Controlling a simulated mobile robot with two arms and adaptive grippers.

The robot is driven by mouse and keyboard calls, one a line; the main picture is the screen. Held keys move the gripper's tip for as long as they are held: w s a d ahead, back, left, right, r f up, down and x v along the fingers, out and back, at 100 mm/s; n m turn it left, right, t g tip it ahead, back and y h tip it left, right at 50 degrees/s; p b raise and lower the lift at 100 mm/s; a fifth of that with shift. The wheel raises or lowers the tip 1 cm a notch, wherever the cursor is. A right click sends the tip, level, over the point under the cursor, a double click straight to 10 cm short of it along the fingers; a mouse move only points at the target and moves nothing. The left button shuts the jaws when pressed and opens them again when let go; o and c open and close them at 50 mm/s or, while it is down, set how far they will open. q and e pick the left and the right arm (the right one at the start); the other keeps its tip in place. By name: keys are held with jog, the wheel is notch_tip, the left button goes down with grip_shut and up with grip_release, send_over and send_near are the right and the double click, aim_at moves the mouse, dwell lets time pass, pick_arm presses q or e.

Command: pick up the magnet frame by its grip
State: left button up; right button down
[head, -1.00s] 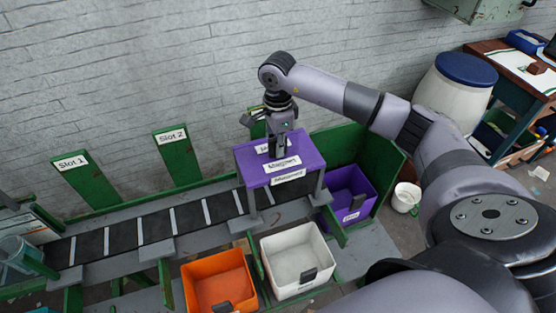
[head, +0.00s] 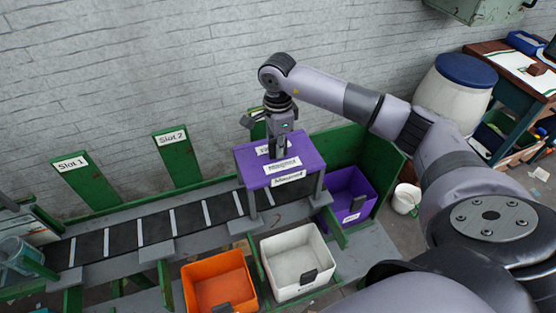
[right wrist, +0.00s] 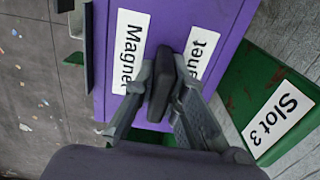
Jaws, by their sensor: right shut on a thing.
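The magnet frame (head: 308,152) is a purple box top with white "Magnet" labels and grey legs, standing over the belt at its right end. My right gripper (head: 279,152) points down onto its top from above. In the right wrist view, the dark bar-shaped grip (right wrist: 160,84) lies between the two fingers of the right gripper (right wrist: 165,72), which are shut on it. The purple top (right wrist: 180,18) shows around the grip. The fingers hide part of the labels. My left gripper is not in view.
The belt (head: 155,229) runs left, empty. In front stand an orange bin (head: 217,272) and a white bin (head: 292,240); a purple bin (head: 366,190) stands right of the frame. Green slot boards (head: 178,160) stand behind the belt. A white bucket (head: 405,200) is on the floor.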

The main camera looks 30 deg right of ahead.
jog(key=shift+r, duration=0.1)
notch_tip(320, 180, up, 10)
jog(key=b, duration=0.3)
jog(key=shift+w+r, duration=0.15)
jog(key=shift+r, duration=0.05)
notch_tip(320, 180, up, 9)
jog(key=p, duration=0.1)
jog(key=s+a, duration=0.4)
jog(key=s, duration=1.2)
jog(key=shift+s+r, duration=0.25)
jog(key=shift+s, duration=0.15)
